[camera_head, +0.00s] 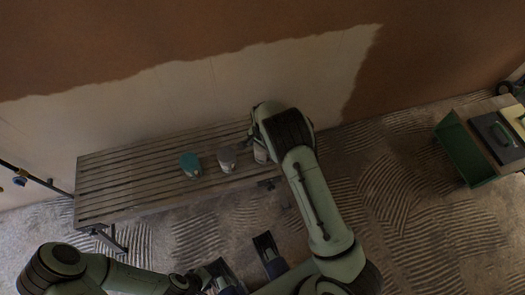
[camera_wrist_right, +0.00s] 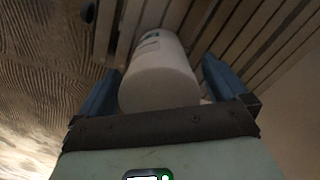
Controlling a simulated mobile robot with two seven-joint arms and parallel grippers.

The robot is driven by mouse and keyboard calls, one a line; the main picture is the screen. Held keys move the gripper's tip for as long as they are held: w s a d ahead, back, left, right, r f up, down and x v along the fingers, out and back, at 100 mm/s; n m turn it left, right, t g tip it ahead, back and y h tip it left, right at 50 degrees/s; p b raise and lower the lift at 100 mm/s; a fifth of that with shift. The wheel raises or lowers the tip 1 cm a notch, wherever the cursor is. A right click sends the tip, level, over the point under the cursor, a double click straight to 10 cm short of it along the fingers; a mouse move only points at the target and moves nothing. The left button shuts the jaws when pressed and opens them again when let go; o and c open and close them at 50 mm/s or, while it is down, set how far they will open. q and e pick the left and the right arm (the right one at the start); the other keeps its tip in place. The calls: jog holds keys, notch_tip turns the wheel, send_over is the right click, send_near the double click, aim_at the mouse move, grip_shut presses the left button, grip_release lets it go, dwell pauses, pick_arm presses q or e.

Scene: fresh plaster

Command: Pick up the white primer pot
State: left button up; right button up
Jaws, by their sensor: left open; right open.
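The white primer pot (camera_wrist_right: 158,75) fills the space between the blue fingers of my right gripper (camera_wrist_right: 162,66) in the right wrist view. The gripper is open, with a finger on each side of the pot. A small gap shows at the right finger. The pot has a small green and dark mark near its far end. In the head view my right arm reaches to the slatted bench (camera_head: 130,180), and its wrist largely hides the gripper and what is there. My left gripper (camera_head: 243,256) is open and empty at the bottom, away from the bench.
A teal-topped pot (camera_head: 190,165) and a grey-topped pot (camera_head: 227,159) stand on the bench left of my right wrist. The wall is close behind the bench. Ridged floor lies open in front.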

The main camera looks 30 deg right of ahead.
jog(key=shift+f, duration=0.9)
jog(key=shift+r, duration=0.1)
jog(key=c, duration=1.4)
